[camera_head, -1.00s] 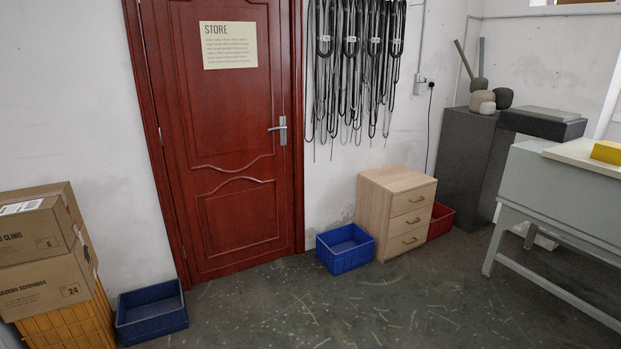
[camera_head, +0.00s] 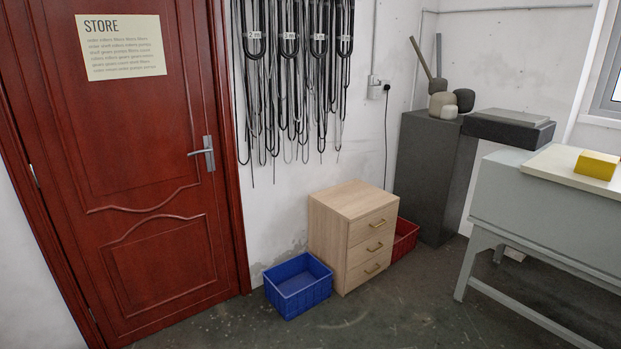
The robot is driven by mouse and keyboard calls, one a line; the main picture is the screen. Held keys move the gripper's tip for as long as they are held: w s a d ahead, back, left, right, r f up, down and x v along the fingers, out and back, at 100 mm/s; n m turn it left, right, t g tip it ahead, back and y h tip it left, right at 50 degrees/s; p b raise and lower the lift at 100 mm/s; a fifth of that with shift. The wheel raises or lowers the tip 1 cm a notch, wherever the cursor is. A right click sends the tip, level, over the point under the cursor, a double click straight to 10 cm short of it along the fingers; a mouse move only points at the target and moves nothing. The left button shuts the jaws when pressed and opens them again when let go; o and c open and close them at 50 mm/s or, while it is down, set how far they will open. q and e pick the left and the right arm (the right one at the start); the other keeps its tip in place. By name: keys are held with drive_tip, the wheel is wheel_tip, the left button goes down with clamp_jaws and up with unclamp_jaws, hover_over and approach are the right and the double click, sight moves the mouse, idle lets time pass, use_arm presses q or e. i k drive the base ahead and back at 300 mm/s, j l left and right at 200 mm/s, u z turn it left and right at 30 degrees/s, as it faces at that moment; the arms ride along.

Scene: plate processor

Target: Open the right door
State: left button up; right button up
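A red panelled door (camera_head: 150,240) stands at the left of the head view, shut in its red frame. It carries a paper sign reading STORE (camera_head: 120,46). Its silver lever handle (camera_head: 204,153) is on the door's right side and points left. No other door shows in this view, so I cannot tell whether this is the right door. Neither of my grippers is in view.
A blue crate (camera_head: 298,286) sits on the floor right of the door, beside a wooden drawer unit (camera_head: 352,236). A red crate (camera_head: 405,238) is behind that. A grey table (camera_head: 540,210) stands at the right. Black cables (camera_head: 290,75) hang on the wall. Some floor in front is clear.

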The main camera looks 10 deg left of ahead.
sight(110, 100)
drive_tip(key=i, duration=1.45)
drive_tip(key=i+u, duration=0.2)
drive_tip(key=i, duration=0.2)
drive_tip(key=i+l+u, duration=0.15)
drive_tip(key=i, duration=0.3)
drive_tip(key=i+l+u, duration=0.2)
drive_tip(key=i, duration=0.2)
drive_tip(key=i+l+u, duration=0.45)
drive_tip(key=i+j, duration=0.05)
drive_tip(key=i, duration=0.1)
